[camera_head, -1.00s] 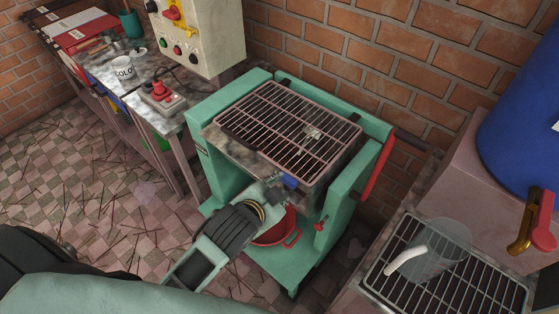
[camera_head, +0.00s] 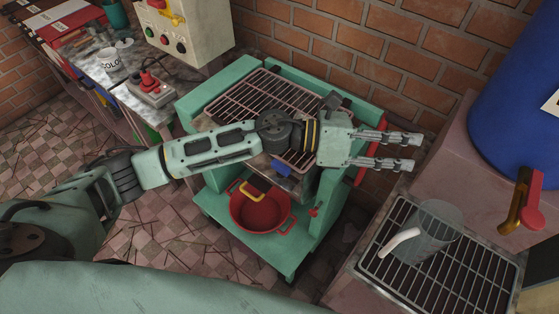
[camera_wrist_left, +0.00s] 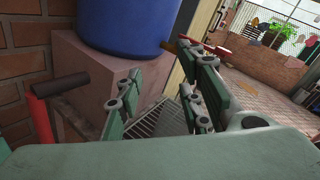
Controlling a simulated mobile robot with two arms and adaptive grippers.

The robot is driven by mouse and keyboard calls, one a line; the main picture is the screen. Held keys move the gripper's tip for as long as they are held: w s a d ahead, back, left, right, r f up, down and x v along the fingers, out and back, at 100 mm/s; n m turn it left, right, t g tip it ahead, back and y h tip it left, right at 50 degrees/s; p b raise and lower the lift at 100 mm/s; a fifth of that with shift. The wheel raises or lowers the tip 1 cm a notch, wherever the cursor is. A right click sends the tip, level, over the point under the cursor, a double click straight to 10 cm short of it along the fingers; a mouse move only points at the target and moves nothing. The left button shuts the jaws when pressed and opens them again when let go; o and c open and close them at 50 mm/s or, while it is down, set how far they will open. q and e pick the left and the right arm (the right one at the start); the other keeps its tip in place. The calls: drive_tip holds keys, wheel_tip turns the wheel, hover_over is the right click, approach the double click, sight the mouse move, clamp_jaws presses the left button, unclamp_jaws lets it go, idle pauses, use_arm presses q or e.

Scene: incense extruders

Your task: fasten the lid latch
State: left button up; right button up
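A green machine (camera_head: 188,112) with a barred metal lid (camera_head: 262,92) on top stands in the middle of the head view. A small blue piece (camera_head: 281,168) is at the lid's front edge; I cannot tell whether it is the latch. A red bar (camera_head: 371,152) runs down the machine's right side. My left arm crosses over the lid and hides part of it. My left gripper (camera_head: 417,152) is open and empty, past the machine's right side, with fingers pointing right. Its spread fingers also show in the left wrist view (camera_wrist_left: 165,98). My right gripper is not in view.
A red pot (camera_head: 262,212) sits on the machine's lower shelf. At right are a drain grate (camera_head: 372,262) with a clear pitcher (camera_head: 432,238), and a blue barrel (camera_head: 515,110) with a red-handled tap (camera_head: 525,205). A brick wall (camera_head: 330,50) stands behind.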

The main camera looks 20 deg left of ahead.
use_arm(q)
drive_tip(key=a+f+m+g+y, duration=0.3)
drive_tip(key=f+m, duration=0.1)
drive_tip(key=m, duration=0.1)
drive_tip(key=m+g+y, duration=0.2)
drive_tip(key=m+y, duration=0.4)
drive_tip(key=y, duration=0.4)
approach(280, 164)
wheel_tip(280, 164, down, 2)
drive_tip(key=p+x, duration=0.1)
drive_tip(key=x, duration=0.2)
drive_tip(key=p+x, duration=0.1)
drive_tip(key=x, duration=0.2)
drive_tip(key=shift+s+d+p, duration=0.2)
drive_tip(key=shift+d+p, duration=0.15)
drive_tip(key=shift+d, duration=0.1)
drive_tip(key=shift+d+f, duration=0.15)
drive_tip(key=shift+f, duration=0.35)
drive_tip(key=shift+c, duration=0.3)
clamp_jaws()
